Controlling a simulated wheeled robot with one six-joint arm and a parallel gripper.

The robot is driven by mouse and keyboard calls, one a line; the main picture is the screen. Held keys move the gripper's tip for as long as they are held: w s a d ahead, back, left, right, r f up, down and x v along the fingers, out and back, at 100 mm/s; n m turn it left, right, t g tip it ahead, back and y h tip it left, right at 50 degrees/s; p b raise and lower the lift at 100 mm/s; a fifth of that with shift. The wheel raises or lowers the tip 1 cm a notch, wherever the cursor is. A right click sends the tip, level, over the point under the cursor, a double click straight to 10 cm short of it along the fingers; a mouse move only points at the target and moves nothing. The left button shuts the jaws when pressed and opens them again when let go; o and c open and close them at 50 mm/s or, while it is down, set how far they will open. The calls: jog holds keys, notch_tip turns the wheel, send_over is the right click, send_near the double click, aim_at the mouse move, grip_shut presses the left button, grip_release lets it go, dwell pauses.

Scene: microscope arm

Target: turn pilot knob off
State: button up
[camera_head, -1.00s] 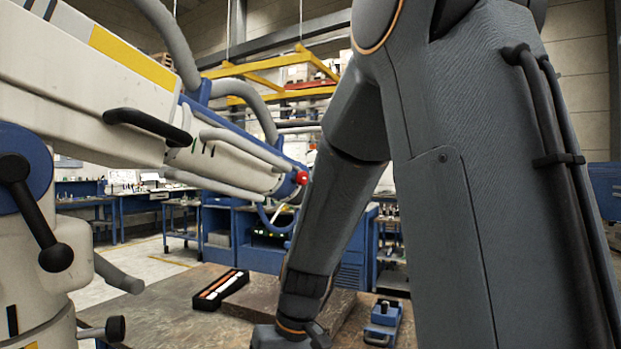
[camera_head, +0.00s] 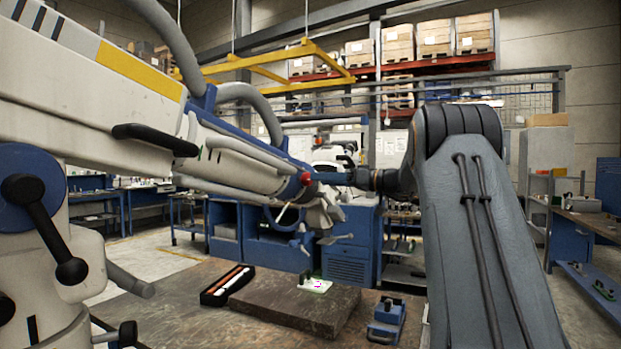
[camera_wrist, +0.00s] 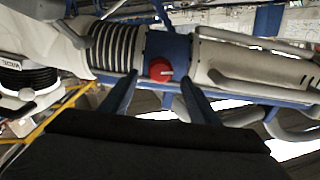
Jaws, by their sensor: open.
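The pilot knob (camera_head: 305,178) is a small red round knob on a blue band of the white and blue microscope arm (camera_head: 235,165). In the wrist view the knob (camera_wrist: 161,69) faces me and shows a short pale mark. My gripper (camera_wrist: 158,85) is open, with one blue finger on each side of the knob in that view. The fingertips lie just below the knob in the picture, and I see no contact. In the head view my gripper (camera_head: 322,178) points left at the knob from close by. The exact gap is hard to tell.
A black tray (camera_head: 227,285) and a dark slab (camera_head: 297,303) lie on the bench below. A small blue device (camera_head: 387,321) stands to the right. Pale handles and tubes run along the microscope arm near the knob. A yellow frame (camera_head: 280,68) hangs behind.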

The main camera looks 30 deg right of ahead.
jog(key=shift+p+x, duration=0.95)
jog(key=shift+x, duration=1.75)
jog(key=c, duration=1)
